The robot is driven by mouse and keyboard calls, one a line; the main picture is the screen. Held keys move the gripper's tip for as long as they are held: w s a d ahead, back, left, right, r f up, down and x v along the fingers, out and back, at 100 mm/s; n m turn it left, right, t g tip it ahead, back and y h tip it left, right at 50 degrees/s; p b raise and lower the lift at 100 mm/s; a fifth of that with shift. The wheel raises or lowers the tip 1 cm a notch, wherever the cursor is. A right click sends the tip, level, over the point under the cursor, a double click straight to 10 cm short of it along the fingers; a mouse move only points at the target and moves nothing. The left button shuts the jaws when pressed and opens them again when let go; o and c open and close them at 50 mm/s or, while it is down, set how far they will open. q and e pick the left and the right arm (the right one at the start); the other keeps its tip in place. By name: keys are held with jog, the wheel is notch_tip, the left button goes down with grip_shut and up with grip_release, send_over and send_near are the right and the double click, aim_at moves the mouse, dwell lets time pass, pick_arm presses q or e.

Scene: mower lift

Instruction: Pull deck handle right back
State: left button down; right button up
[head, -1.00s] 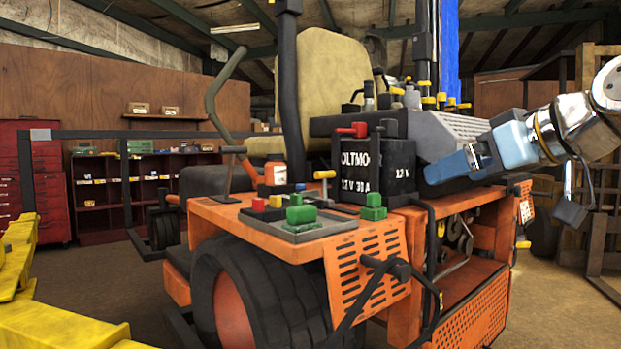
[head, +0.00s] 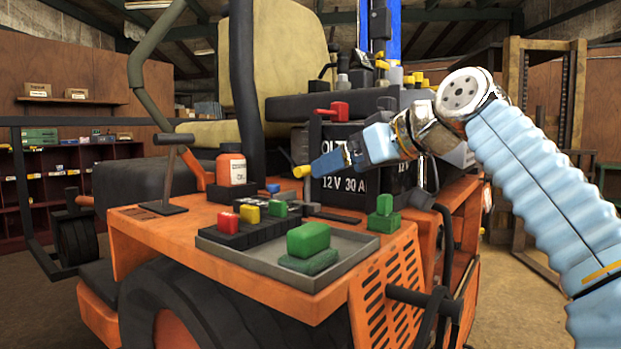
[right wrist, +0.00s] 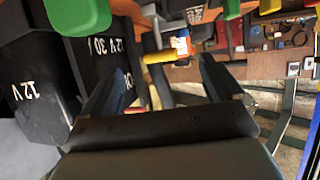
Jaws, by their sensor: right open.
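A yellow-gripped handle (head: 301,171), which I take to be the right deck handle, stands on the orange mower (head: 150,228) in front of the battery (head: 345,187). My right gripper (head: 322,166) reaches in from the right, its fingertips close to the yellow grip. In the right wrist view the yellow grip (right wrist: 168,57) lies across the gap at the tips of the open fingers (right wrist: 162,80). I cannot tell whether they touch it. My left gripper is out of view.
A brown T-handle (head: 173,152) and an orange-white bottle (head: 231,168) stand to the left. A tray (head: 340,262) with a green block is in front.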

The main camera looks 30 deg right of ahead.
aim_at(308, 181)
jog(key=p+x, duration=0.1)
jog(key=x, duration=0.7)
jog(key=shift+w+a+f, duration=0.1)
jog(key=shift+w+f, duration=0.1)
jog(key=shift+w, duration=0.1)
jog(key=shift+c, duration=0.4)
